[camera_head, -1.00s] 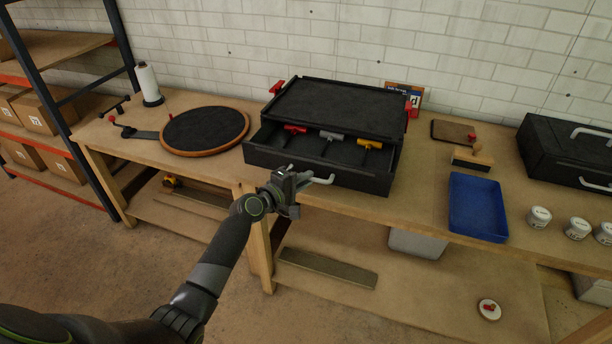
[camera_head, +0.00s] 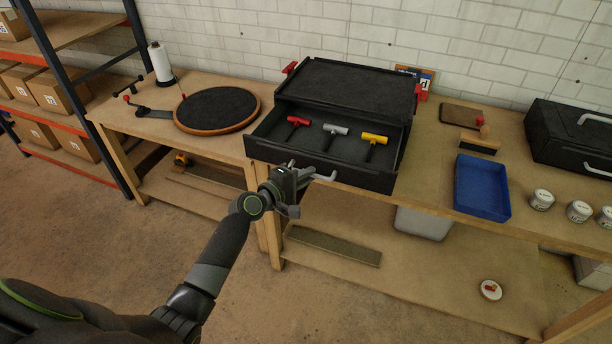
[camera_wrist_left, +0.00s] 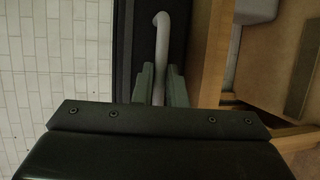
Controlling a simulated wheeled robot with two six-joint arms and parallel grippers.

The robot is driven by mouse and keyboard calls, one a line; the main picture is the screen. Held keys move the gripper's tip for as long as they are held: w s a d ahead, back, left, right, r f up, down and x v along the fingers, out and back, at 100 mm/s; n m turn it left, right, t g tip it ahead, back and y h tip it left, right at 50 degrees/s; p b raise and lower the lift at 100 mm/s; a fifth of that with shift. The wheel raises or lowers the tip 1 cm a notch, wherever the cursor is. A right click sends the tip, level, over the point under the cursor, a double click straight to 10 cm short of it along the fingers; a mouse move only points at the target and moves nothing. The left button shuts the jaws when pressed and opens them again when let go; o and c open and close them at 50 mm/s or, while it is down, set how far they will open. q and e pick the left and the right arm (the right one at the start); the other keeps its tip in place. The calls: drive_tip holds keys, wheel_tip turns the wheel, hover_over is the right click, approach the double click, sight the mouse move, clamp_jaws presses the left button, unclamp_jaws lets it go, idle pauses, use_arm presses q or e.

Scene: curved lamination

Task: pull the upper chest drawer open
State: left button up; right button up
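The black chest (camera_head: 355,92) stands on the workbench against the wall. Its drawer (camera_head: 345,175) is pulled well out toward me. Inside lie a red-handled tool (camera_head: 297,121), a grey one (camera_head: 336,130) and a yellow one (camera_head: 375,138). The pale bar handle (camera_head: 324,177) is on the drawer front. My left gripper (camera_head: 302,177) is at the left part of this handle. In the left wrist view the handle (camera_wrist_left: 161,45) runs between the two fingers (camera_wrist_left: 159,84), which are closed around it. My right gripper is not in view.
A round dark turntable (camera_head: 217,110) and a paper roll (camera_head: 160,62) are left of the chest. A blue tray (camera_head: 482,188), white jars (camera_head: 542,200) and another black case (camera_head: 570,140) are on the right. A shelf with boxes stands far left.

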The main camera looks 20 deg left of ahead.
use_arm(q)
drive_tip(key=o, duration=0.4)
drive_tip(key=b+v, duration=0.1)
drive_tip(key=v, duration=1.6)
drive_tip(key=shift+s+r+b, duration=0.15)
drive_tip(key=shift+b, duration=0.2)
drive_tip(key=shift+a, duration=0.1)
